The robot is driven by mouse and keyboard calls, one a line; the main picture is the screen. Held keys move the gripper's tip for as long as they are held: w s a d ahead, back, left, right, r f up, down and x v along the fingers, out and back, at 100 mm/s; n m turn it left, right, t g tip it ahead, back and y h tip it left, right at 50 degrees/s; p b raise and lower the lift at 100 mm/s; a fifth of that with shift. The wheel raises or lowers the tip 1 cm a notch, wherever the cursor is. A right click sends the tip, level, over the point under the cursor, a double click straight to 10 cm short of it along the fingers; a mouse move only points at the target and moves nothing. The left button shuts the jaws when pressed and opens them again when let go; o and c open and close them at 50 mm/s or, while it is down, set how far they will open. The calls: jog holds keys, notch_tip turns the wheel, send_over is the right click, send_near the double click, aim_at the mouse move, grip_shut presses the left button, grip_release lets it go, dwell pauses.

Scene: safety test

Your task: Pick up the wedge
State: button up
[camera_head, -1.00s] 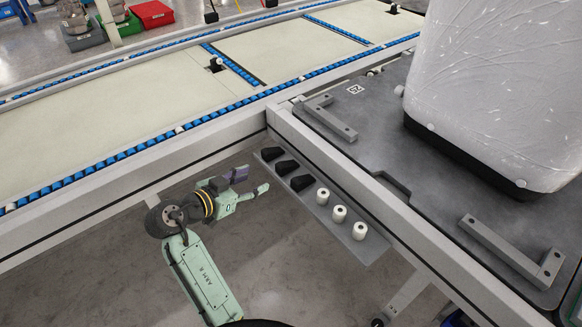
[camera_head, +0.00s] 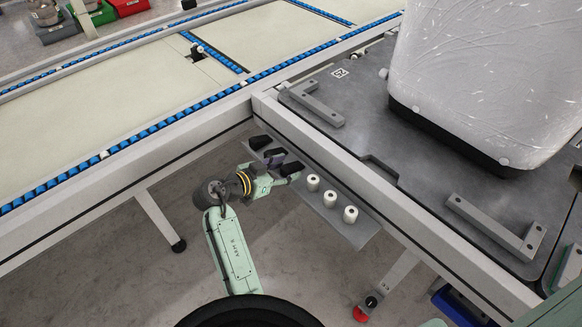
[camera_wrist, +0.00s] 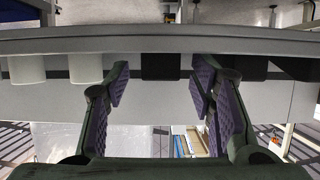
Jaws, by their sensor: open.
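Black wedges sit in a row on a narrow grey shelf (camera_head: 350,232) on the side of the workstation. One black wedge (camera_head: 260,142) shows clearly at the far end in the head view; the others are partly hidden by my gripper. My gripper (camera_head: 284,165) is at the shelf with its fingers spread and empty. In the wrist view, one black wedge (camera_wrist: 160,66) lies ahead, in line with the gap between the open fingers (camera_wrist: 160,88). Another wedge (camera_wrist: 252,68) is to the right of the fingers. I cannot tell whether the fingers touch anything.
White cylinders (camera_head: 331,198) stand on the same shelf beside the wedges, close to my gripper. The workstation frame (camera_head: 340,170) rises directly behind the shelf. A conveyor (camera_head: 110,120) runs at left, and a large wrapped load (camera_head: 480,80) stands on the workstation.

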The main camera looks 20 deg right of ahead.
jog(key=shift+w+d+f, duration=0.15)
jog(key=shift+d, duration=0.15)
jog(key=shift+c, duration=0.2)
grip_shut()
